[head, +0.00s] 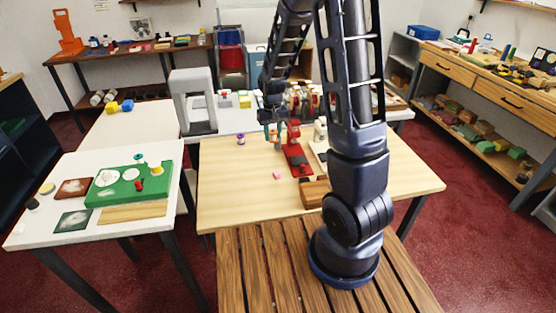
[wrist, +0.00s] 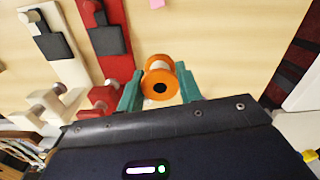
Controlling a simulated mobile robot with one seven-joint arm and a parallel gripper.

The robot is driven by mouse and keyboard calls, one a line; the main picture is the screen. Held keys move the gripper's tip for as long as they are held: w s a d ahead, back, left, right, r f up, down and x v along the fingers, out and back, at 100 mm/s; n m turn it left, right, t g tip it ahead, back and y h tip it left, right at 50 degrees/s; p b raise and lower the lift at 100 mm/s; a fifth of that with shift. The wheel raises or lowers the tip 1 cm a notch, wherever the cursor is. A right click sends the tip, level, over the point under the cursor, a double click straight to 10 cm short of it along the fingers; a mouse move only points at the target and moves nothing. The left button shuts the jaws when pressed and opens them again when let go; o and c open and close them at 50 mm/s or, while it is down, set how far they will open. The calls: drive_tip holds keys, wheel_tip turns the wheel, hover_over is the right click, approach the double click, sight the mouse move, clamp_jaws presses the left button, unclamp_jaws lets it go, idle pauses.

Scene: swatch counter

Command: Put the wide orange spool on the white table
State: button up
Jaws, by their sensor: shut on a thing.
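The orange spool (wrist: 161,88) has wide orange flanges, a dark centre hole and a pale winding. In the wrist view it sits between the teal fingers of my gripper (wrist: 159,78), which is shut on it. In the head view my gripper (head: 271,133) is over the far part of the wooden table, left of a red device; the spool is too small there to make out clearly. I cannot tell whether the spool touches the tabletop. The white table (head: 32,236) stands at the front left, apart from my gripper.
The white table carries a green board (head: 112,200) with small items, and several cards. Its front left is mostly bare. The wooden table (head: 235,190) holds a purple spool (head: 241,139), a red device (head: 297,156) and a pink block (head: 277,175). A grey arch-shaped frame (head: 180,100) stands behind left.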

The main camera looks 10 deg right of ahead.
sight(273, 166)
wheel_tip(273, 166, down, 13)
drive_tip(key=shift+f, duration=0.1)
idle(0.6)
drive_tip(key=shift+f, duration=0.1)
drive_tip(key=o, duration=1)
drive_tip(key=shift+c, duration=0.2)
